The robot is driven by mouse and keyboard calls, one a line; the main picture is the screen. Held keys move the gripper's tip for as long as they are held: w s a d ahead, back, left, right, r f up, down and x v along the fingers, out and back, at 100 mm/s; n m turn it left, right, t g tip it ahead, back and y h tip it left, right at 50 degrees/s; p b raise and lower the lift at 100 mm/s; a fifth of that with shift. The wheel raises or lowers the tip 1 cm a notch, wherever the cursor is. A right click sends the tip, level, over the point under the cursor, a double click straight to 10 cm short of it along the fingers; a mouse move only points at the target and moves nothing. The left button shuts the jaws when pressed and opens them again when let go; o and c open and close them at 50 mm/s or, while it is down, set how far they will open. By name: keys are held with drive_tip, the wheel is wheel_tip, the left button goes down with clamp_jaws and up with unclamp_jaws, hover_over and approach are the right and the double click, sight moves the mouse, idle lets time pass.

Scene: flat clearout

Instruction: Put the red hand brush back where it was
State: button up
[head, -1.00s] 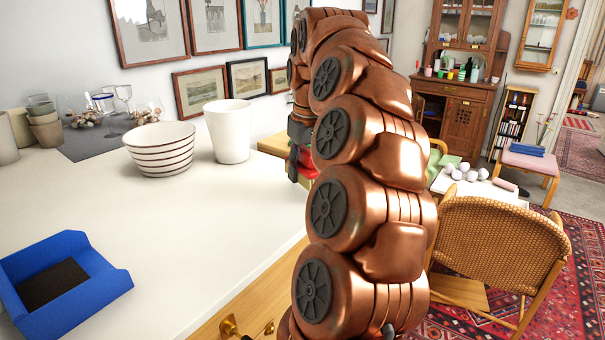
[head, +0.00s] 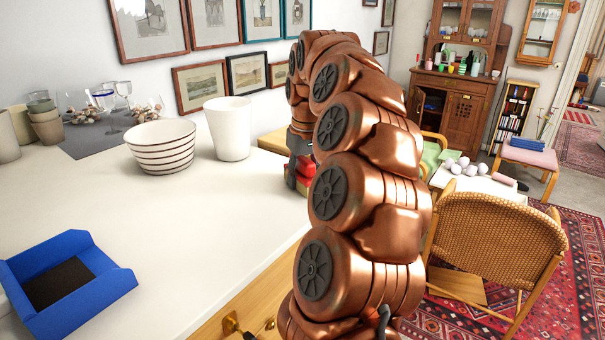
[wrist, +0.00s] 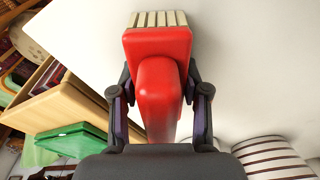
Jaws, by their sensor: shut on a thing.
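The red hand brush (wrist: 160,82) fills the middle of the wrist view, its cream bristles (wrist: 157,18) pointing to the top of the picture. My gripper (wrist: 160,98) is shut on its red body, one finger on each side. In the head view my gripper (head: 298,165) is partly hidden behind my copper arm, near the far right part of the white counter (head: 200,215). A bit of the red brush (head: 306,170) shows beside it. I cannot tell whether the brush touches the counter.
A blue tray (head: 105,287) with a dark patch sits at the counter's front left. A striped bowl (head: 162,147) and white cup (head: 229,128) stand near my gripper. Cups and glasses are on a grey mat (head: 92,140). A green box (wrist: 72,140) shows in the wrist view.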

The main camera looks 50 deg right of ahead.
sight(303, 158)
drive_tip(key=shift+f, duration=0.15)
drive_tip(key=o, duration=1.3)
drive_tip(key=shift+s+a+r+b, duration=0.1)
drive_tip(key=shift+r+b, duration=0.1)
drive_tip(key=shift+r, duration=1)
drive_tip(key=shift+s+d+r+b, duration=0.1)
drive_tip(key=shift+s+r+b, duration=0.05)
drive_tip(key=shift+r, duration=1.1)
drive_tip(key=shift+s+a+r+b, duration=0.1)
drive_tip(key=shift+r+b, duration=0.1)
drive_tip(key=shift+r, duration=1)
drive_tip(key=r+p, duration=0.4)
drive_tip(key=r, duration=0.1)
drive_tip(key=shift+s+a, duration=0.1)
drive_tip(key=shift+s, duration=0.25)
